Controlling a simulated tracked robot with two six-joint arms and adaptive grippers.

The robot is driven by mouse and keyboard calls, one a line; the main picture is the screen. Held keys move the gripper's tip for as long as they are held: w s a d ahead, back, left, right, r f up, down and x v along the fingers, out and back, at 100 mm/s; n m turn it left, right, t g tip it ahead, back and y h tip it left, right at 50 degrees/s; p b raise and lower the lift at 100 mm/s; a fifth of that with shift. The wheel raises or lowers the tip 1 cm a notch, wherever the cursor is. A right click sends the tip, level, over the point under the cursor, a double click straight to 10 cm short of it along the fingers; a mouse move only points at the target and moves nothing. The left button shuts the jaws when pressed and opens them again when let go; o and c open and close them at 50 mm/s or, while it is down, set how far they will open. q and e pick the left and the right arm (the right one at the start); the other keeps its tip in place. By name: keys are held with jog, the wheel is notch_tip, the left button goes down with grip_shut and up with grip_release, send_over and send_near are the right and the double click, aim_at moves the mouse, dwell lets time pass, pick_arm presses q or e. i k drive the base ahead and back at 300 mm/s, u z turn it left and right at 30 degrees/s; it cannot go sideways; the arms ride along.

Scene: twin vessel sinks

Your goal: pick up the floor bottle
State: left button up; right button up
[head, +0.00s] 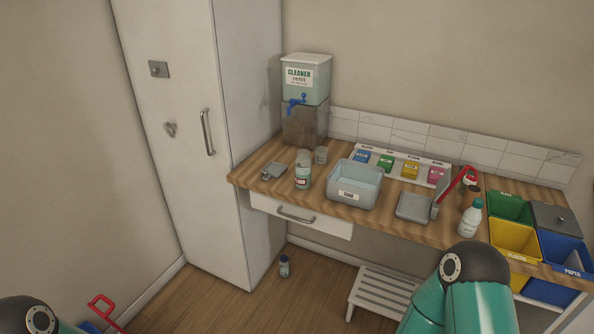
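The floor bottle (284,267) is a small, dark blue-grey bottle with a pale label. It stands upright on the wooden floor, below the counter's left end and just right of the tall cabinet's base. Nothing touches or covers it. Only teal and dark links of my two arms show, at the lower left corner and lower right. Neither gripper can be made out in the head view, so I cannot see what they hold.
A white slatted step stool (381,294) stands right of the bottle. The tall white cabinet (190,130) is at its left. The wooden counter (385,211) with a drawer (300,214) overhangs behind it. Colored bins (514,238) stand at right. Floor in front of the bottle is clear.

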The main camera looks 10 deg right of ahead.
aim_at(303, 162)
jog(key=i, duration=0.95)
